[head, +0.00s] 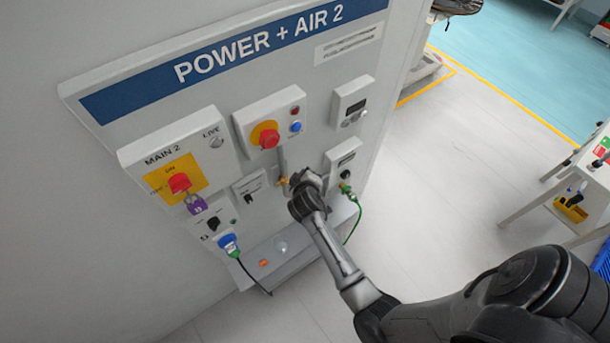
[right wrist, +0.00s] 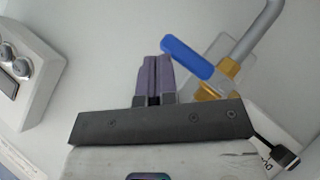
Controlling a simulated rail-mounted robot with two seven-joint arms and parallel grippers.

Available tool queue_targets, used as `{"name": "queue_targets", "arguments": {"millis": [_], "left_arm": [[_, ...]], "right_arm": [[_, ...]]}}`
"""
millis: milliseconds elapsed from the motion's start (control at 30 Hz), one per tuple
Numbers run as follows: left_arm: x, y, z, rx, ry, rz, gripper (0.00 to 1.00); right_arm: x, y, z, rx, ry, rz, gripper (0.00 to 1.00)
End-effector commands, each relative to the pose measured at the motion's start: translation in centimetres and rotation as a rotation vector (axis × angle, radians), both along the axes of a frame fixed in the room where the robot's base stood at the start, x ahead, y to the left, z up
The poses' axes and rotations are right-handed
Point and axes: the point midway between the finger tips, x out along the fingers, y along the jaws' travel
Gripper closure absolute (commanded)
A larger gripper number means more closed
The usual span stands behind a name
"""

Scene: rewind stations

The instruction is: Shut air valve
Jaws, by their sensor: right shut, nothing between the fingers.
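The air valve has a blue lever (right wrist: 187,58) and a brass body (right wrist: 230,67) on a grey pipe, seen in the right wrist view. The lever slants up and left from the brass body. In the head view the brass part (head: 283,181) shows beside my right gripper (head: 297,181), which hides the lever. My right gripper also shows in the right wrist view (right wrist: 153,62); its purple fingers are shut and empty, just left of the lever. I cannot tell whether they touch it. My left gripper is not in view.
The POWER + AIR 2 panel (head: 145,92) carries a MAIN 2 switch with a red knob (head: 179,183), a red emergency button (head: 265,135) and a gauge box (head: 352,102). A green hose (head: 357,215) hangs right of the valve. A shelf (head: 300,248) lies below.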

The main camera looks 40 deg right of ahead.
Motion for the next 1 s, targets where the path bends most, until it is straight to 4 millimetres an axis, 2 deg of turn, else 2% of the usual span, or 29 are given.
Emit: {"name": "queue_targets", "arguments": {"millis": [267, 600, 667, 1000], "left_arm": [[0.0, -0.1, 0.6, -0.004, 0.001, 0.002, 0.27], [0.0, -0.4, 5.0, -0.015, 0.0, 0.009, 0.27], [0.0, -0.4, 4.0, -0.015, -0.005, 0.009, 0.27], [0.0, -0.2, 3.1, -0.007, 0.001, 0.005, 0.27]], "right_arm": [[0.0, 0.0, 0.5, 0.0, 0.002, -0.001, 1.0], [0.1, 0.3, 5.0, 0.001, 0.0, 0.005, 1.0], [-1.0, 0.4, 4.9, 0.001, -0.002, 0.002, 1.0], [-4.9, 1.1, 8.9, 0.001, -0.001, 0.003, 1.0]]}}
